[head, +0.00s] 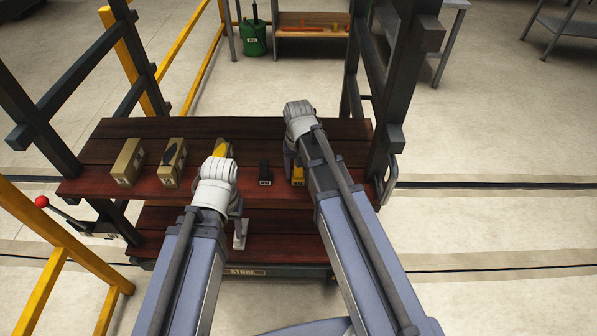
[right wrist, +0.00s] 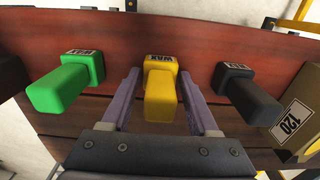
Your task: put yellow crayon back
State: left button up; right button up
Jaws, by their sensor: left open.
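The yellow crayon (right wrist: 161,95), a blocky piece with a WAX label, stands on the dark red slatted shelf. My right gripper (right wrist: 160,80) has its fingers on either side of it, with small gaps showing. In the head view the yellow crayon (head: 299,181) is partly hidden by my right arm. My left gripper (head: 239,228) is open and empty at the front edge of the shelf. Its wrist partly covers a yellow-topped item (head: 223,147), whose full shape I cannot make out.
A green block (right wrist: 65,83) and a black block (right wrist: 247,92) flank the yellow one; the black block also shows in the head view (head: 265,172). Tan boxes (head: 128,162) stand at the shelf's left. Dark posts (head: 393,110) rise at the shelf's ends.

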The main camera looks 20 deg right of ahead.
jog(key=o, duration=0.3)
jog(key=shift+r, duration=0.15)
notch_tip(320, 180, up, 12)
jog(key=p, duration=1.2)
jog(key=shift+r, duration=0.1)
jog(key=s+a+n+h, duration=0.1)
jog(key=s+a+n, duration=0.6)
jog(key=s+a, duration=0.3)
jog(key=s, duration=0.4)
jog(key=shift+a, duration=0.25)
jog(key=shift+s, duration=0.1)
